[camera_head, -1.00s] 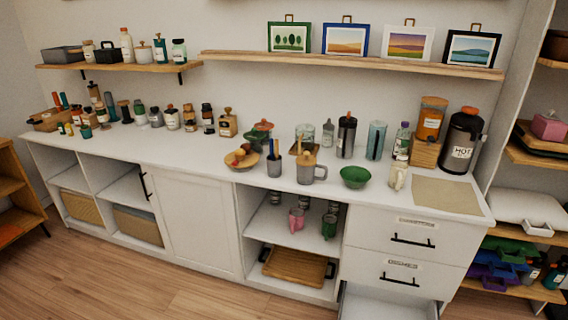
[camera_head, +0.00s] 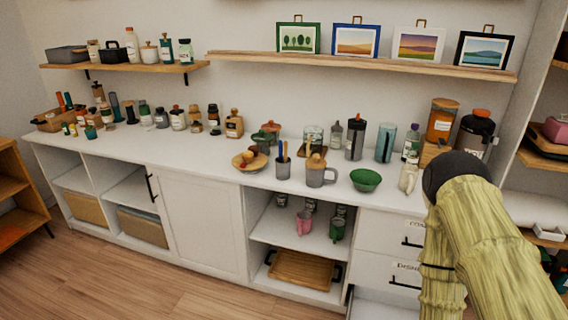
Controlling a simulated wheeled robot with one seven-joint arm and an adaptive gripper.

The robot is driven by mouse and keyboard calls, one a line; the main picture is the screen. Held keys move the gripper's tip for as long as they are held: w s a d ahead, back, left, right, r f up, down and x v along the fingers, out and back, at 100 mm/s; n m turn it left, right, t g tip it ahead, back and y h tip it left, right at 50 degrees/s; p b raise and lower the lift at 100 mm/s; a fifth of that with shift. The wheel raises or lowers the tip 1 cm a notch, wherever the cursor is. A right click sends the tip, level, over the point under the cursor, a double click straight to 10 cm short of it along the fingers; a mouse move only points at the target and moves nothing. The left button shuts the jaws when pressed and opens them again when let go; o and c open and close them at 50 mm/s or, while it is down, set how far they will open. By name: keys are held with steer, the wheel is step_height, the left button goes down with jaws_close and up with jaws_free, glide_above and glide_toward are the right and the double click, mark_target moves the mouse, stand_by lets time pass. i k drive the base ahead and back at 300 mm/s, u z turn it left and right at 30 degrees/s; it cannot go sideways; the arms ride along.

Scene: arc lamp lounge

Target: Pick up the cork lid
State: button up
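A tan, cork-coloured lid with a round knob (camera_head: 317,160) sits on top of a grey mug (camera_head: 315,178) on the white counter. It looks like the cork lid, but its material is too small to be sure of. Several other jars and bottles with tan or wooden tops stand further left, such as the amber bottle (camera_head: 234,127). My arm, yellow-green with a black joint, enters at the lower right. My gripper is not in view.
The white counter (camera_head: 120,146) is crowded along its back. A grey cup with utensils (camera_head: 283,170) stands left of the mug, a green bowl (camera_head: 366,181) to its right. A wooden shelf (camera_head: 360,65) runs above. A lower drawer (camera_head: 368,308) stands open.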

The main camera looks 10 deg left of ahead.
mark_target(316, 162)
steer(key=u, duration=0.9)
steer(key=k, duration=1.15)
steer(key=u, duration=1.2)
steer(key=i, duration=2.05)
steer(key=z, duration=0.75)
steer(key=i, duration=1.3)
steer(key=z, duration=1.7)
steer(key=i, duration=0.8)
steer(key=z, duration=0.7)
